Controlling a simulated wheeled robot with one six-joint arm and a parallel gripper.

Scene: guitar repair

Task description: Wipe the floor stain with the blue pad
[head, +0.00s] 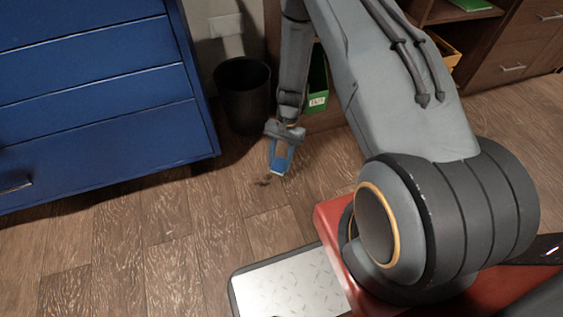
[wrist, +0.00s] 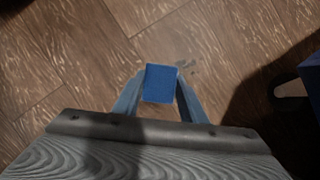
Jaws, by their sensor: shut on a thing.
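My gripper (head: 281,163) is shut on the blue pad (head: 279,165) and points down close to the wooden floor. In the wrist view the blue pad (wrist: 160,83) sits between the two fingers of my gripper (wrist: 160,91). The floor stain (head: 264,182) is a small dark smudge just left of and below the pad in the head view. In the wrist view grey smudges of the stain (wrist: 187,67) show past the pad's upper right corner. I cannot tell whether the pad touches the floor.
A blue drawer cabinet (head: 95,100) stands at the left. A black bin (head: 243,93) is behind my gripper by the wall. A green box (head: 317,82) sits on a low shelf behind my arm. The floor (head: 150,232) in front is clear.

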